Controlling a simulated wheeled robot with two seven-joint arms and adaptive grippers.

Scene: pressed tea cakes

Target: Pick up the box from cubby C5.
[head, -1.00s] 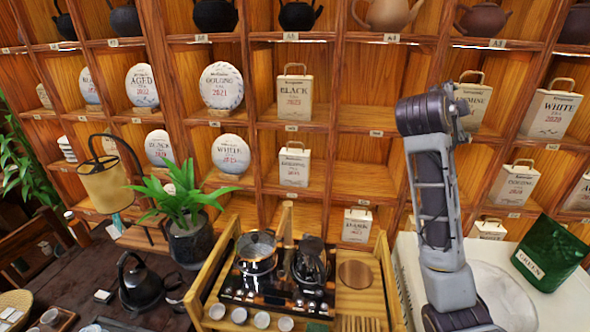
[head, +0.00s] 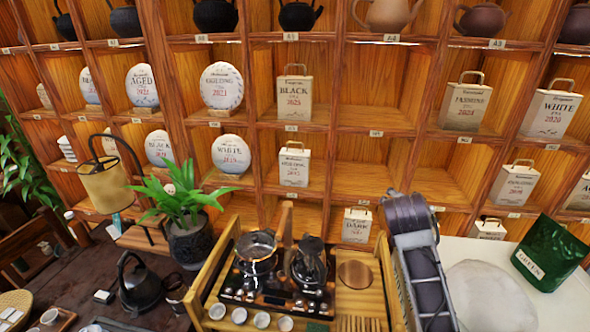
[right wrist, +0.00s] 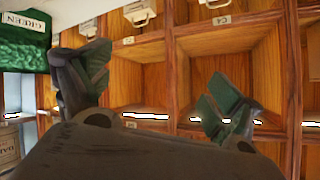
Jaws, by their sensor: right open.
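A cream bag-shaped box with a top handle (head: 293,164) stands upright in the third-row cubby below the tag A5 column in the head view. I take it for the C5 box; its own tag is not readable. My right gripper (right wrist: 155,92) shows in the right wrist view with its two green-padded fingers spread wide and nothing between them. It faces an empty wooden cubby with the tag C4 (right wrist: 221,20), in a view that appears upside down. In the head view my right arm rises to the right of the box, apart from it, and its fingers are hidden. My left gripper is not in view.
A cream box (head: 357,225) stands one row lower, to the right. Another cream box (head: 293,98) is directly above. The cubby to the right of the C5 box is empty. A tea tray (head: 262,290), plant (head: 190,205) and green bag (head: 549,252) stand in front.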

